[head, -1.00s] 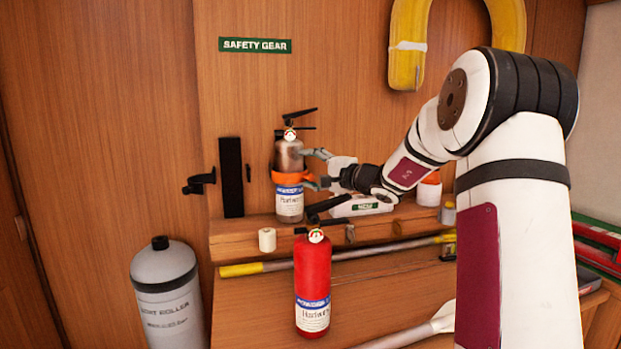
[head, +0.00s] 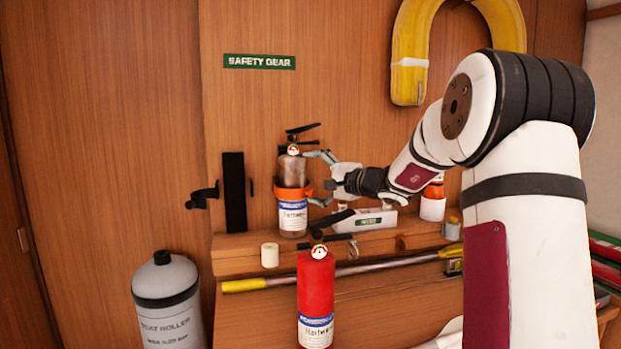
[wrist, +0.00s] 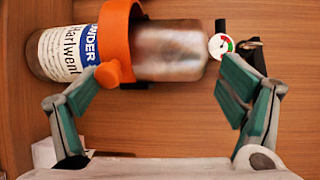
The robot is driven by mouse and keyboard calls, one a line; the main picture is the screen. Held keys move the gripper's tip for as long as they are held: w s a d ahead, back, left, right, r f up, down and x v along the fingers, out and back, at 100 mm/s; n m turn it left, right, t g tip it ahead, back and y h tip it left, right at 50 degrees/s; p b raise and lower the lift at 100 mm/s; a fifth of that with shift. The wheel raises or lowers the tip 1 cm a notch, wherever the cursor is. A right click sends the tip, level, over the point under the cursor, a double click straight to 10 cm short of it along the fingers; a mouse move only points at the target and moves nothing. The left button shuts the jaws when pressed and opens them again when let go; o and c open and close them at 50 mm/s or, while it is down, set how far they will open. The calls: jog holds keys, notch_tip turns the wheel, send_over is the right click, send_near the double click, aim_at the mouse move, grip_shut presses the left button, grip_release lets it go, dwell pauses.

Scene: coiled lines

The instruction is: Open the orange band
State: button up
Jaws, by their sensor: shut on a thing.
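The orange band (head: 292,193) wraps around a silver extinguisher (head: 292,172) standing upright on the wooden ledge against the wall. In the wrist view the extinguisher (wrist: 172,50) lies sideways, and the band (wrist: 118,40) has a rounded orange knob on its near side. My gripper (head: 322,178) reaches in from the right. In the wrist view, its fingers (wrist: 160,90) stand wide apart; the left fingertip meets the band's knob and the right one is by the extinguisher's gauge end. The exact contact is partly hidden. The band's far side is out of sight.
A red extinguisher (head: 316,290) stands in front, close below my gripper. A white box (head: 362,221) and a white roll (head: 269,255) are on the ledge. A yellow-ended pole (head: 243,285) lies along it. A grey cylinder (head: 168,305) stands at lower left.

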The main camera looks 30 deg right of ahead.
jog(key=shift+s+d+r, duration=0.25)
jog(key=shift+s+r, duration=0.2)
jog(key=shift+s, duration=0.1)
jog(key=shift+s+d+r, duration=0.2)
jog(key=shift+s+r, duration=0.2)
jog(key=shift+s, duration=0.15)
jog(key=c, duration=0.3)
jog(key=shift+s+r+b, duration=0.25)
jog(key=shift+s+b, duration=0.05)
jog(key=shift+s, duration=0.65)
jog(key=c, duration=0.4)
jog(key=shift+s+a+f+b+v, duration=0.15)
jog(key=shift+a+f+v, duration=0.15)
jog(key=shift+v, duration=1.5)
jog(key=shift+s+a+f+b+v, duration=0.1)
jog(key=shift+a+f+b+v, duration=0.15)
jog(key=shift+v, duration=1.55)
jog(key=shift+s+a+f+b+v, duration=0.1)
jog(key=shift+a+f+v, duration=0.2)
jog(key=shift+v, duration=1.5)
jog(key=shift+d, duration=0.1)
